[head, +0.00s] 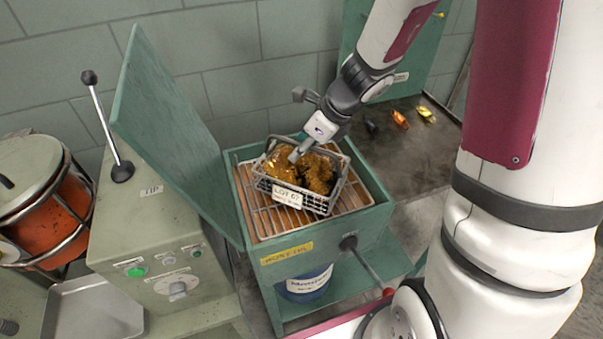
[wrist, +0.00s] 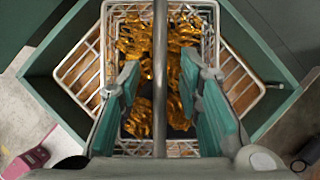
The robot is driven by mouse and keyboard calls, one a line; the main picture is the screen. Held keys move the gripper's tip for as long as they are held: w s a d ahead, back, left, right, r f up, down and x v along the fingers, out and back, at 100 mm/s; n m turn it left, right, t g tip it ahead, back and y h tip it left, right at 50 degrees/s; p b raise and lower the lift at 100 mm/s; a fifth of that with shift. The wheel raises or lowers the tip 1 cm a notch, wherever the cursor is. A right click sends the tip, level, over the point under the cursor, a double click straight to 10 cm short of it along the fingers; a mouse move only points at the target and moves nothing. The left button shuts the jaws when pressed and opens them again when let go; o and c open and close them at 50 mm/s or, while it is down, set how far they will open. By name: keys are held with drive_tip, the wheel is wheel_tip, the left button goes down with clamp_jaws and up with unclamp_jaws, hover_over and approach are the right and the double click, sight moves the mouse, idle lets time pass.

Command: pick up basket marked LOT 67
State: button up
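The wire basket marked LOT 67 (head: 288,196) sits on a wire rack (head: 262,222) inside an open green box (head: 325,239). It holds crumpled gold pieces (head: 284,162). My gripper (head: 299,152) is above the basket, pointing down into its opening. In the wrist view my gripper (wrist: 160,85) has its two teal-padded fingers apart, one on each side of the basket's handle bar (wrist: 160,40). A gap shows between the bar and each finger. The basket's rim (wrist: 216,25) also shows there. How deep the fingertips reach is hard to tell.
The box's raised lid (head: 165,125) leans on the left, beside a control box (head: 165,262) with an upright lever (head: 100,115). A red-tipped handle (head: 375,272) sticks out at the front. Orange and yellow pieces (head: 399,119) lie on the surface behind right.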

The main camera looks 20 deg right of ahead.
sight(307, 171)
clamp_jaws()
drive_tip(key=shift+r, duration=0.1)
drive_tip(key=shift+r+p, duration=0.85)
drive_tip(key=shift+r, duration=1.2)
drive_tip(key=s+d+r+p, duration=0.1)
drive_tip(key=s+d+p, duration=0.1)
drive_tip(key=s, duration=1.1)
drive_tip(key=shift+d+r, duration=0.15)
drive_tip(key=shift+d, duration=0.7)
drive_tip(key=shift+s+r+p, duration=0.1)
drive_tip(key=shift+s+p, duration=0.05)
drive_tip(key=shift+p, duration=0.45)
